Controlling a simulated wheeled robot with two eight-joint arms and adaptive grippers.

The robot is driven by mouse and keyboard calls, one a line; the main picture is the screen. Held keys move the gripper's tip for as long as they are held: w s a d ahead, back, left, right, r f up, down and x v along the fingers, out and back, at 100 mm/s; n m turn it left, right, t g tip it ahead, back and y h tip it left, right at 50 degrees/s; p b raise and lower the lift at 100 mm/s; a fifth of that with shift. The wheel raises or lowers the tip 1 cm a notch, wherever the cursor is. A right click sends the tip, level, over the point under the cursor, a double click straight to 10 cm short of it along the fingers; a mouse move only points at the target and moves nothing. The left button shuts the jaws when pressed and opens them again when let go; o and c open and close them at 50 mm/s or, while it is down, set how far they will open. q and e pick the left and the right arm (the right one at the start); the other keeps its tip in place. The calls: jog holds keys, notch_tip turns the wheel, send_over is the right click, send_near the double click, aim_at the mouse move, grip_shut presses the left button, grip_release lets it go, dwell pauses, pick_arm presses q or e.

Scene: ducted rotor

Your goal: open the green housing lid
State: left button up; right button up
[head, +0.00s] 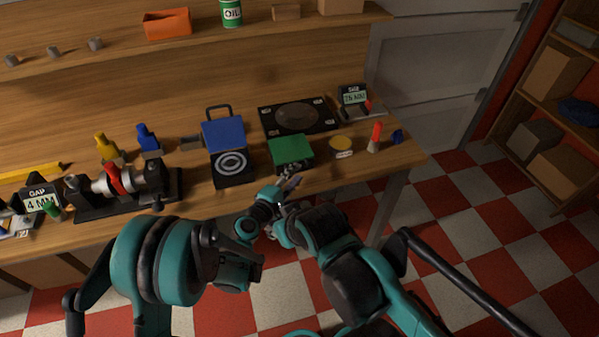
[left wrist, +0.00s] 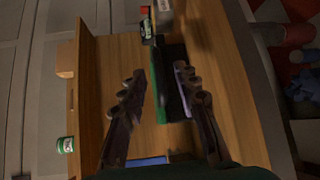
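The green housing lid (head: 291,150) is at the front middle of the bench in the head view. In the left wrist view, the two fingers of my left gripper (left wrist: 160,76) are spread apart. A green strip of the lid (left wrist: 162,88) and a black body show between and beyond them; I cannot tell whether a finger touches. I cannot make out my right gripper.
Left of the green housing is a dark box with a ring target (head: 232,164) and a raised blue lid (head: 223,134). Behind is a black plate (head: 298,116). A yellow disc (head: 341,143) and a red-topped piece (head: 375,138) stand to the right.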

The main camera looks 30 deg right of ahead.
aim_at(293, 154)
pick_arm(q)
jog(key=shift+x, duration=1.45)
grip_shut()
jog(key=shift+r, duration=0.2)
